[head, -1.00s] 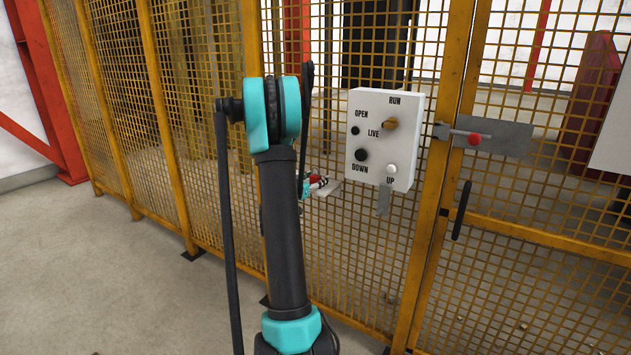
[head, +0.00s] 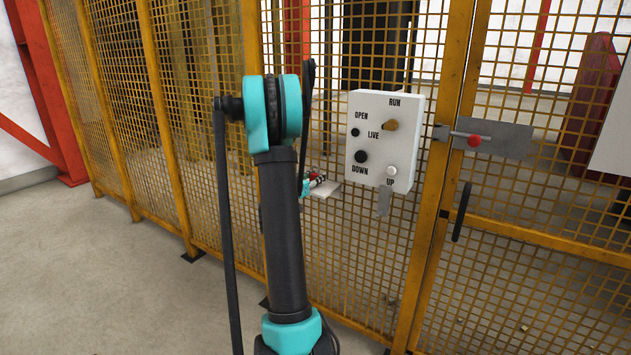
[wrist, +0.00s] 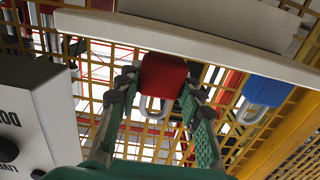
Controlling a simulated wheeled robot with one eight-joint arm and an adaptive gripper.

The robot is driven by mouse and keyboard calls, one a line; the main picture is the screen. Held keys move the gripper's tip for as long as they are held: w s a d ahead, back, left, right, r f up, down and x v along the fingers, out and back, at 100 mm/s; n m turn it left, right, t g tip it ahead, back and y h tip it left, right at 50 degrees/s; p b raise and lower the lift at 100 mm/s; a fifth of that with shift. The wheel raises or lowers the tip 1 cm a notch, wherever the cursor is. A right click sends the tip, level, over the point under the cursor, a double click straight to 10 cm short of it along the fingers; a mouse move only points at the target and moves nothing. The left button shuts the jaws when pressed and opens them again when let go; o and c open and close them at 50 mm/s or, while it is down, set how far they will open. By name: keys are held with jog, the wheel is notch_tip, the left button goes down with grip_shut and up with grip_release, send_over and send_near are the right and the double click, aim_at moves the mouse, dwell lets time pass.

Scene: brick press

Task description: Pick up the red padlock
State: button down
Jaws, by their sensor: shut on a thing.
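The red padlock (wrist: 164,74), with a pale metal shackle, is between the fingers of my gripper (wrist: 160,86) in the wrist view. The dark fingertips are closed on its two sides. A blue padlock (wrist: 267,91) is to the right of it, apart from my gripper. In the head view my arm hides most of my gripper; a bit of teal and red shows beside a small pale shelf (head: 328,189). I cannot tell from these views whether the red padlock still touches the shelf.
A white control box (head: 385,140) with knobs and buttons is on the yellow mesh fence close to the right of my gripper; its side also shows in the wrist view (wrist: 38,112). A latch with a red knob (head: 474,141) is farther right. The floor (head: 100,265) at left is clear.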

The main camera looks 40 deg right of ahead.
notch_tip(320, 180, up, 19)
jog(key=shift+f, duration=0.2)
dwell(0.6)
